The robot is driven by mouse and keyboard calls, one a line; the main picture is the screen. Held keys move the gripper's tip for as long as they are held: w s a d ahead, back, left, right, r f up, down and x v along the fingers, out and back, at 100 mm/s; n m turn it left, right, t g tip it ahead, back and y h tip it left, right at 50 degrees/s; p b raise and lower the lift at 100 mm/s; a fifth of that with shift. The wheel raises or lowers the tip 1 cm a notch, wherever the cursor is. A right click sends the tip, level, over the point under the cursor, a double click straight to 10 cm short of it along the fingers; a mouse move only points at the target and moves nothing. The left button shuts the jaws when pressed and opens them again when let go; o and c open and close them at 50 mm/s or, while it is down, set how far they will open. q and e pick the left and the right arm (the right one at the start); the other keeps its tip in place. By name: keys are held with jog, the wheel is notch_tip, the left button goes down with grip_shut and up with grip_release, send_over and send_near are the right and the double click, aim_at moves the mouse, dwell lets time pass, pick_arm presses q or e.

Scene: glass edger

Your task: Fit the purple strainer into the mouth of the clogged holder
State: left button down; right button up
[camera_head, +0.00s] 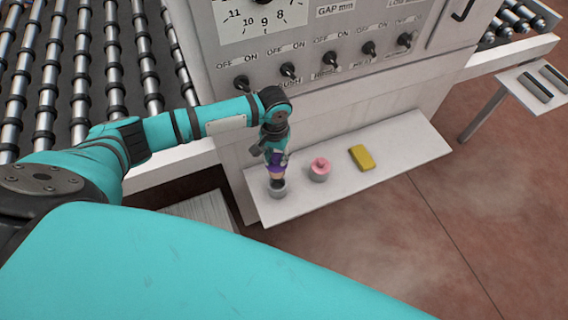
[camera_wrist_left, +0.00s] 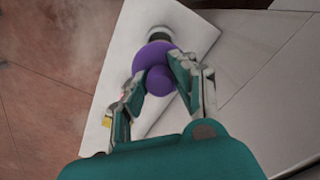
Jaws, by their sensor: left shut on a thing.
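My left gripper (camera_head: 277,158) is shut on the purple strainer (camera_head: 275,169), a round purple piece with a knob. In the left wrist view, the strainer (camera_wrist_left: 154,54) shows between the fingers of my left gripper (camera_wrist_left: 152,82), which grip its knob. A small grey holder with a dark mouth (camera_head: 278,190) stands upright on the white shelf directly below the strainer. In the left wrist view the holder (camera_wrist_left: 159,33) shows just beyond the strainer, partly covered by it. I cannot tell whether strainer and holder touch. My right gripper is not in view.
The machine's switch panel (camera_head: 330,62) rises behind. A roller conveyor (camera_head: 80,70) is at the left.

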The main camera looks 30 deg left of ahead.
pick_arm(q)
jog(key=shift+r+p, duration=0.15)
jog(key=shift+p, duration=0.35)
jog(key=shift+f, duration=0.2)
notch_tip(320, 180, down, 3)
jog(key=shift+r+b, duration=0.1)
jog(key=shift+b, duration=0.5)
jog(key=shift+f+b, duration=0.55)
jog(key=shift+f, duration=1)
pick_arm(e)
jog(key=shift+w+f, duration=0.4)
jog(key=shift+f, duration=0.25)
pick_arm(q)
jog(key=shift+p, duration=0.45)
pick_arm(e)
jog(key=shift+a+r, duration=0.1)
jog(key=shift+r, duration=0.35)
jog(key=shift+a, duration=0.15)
pick_arm(q)
jog(key=shift+r+p, duration=0.1)
jog(key=shift+p, duration=0.4)
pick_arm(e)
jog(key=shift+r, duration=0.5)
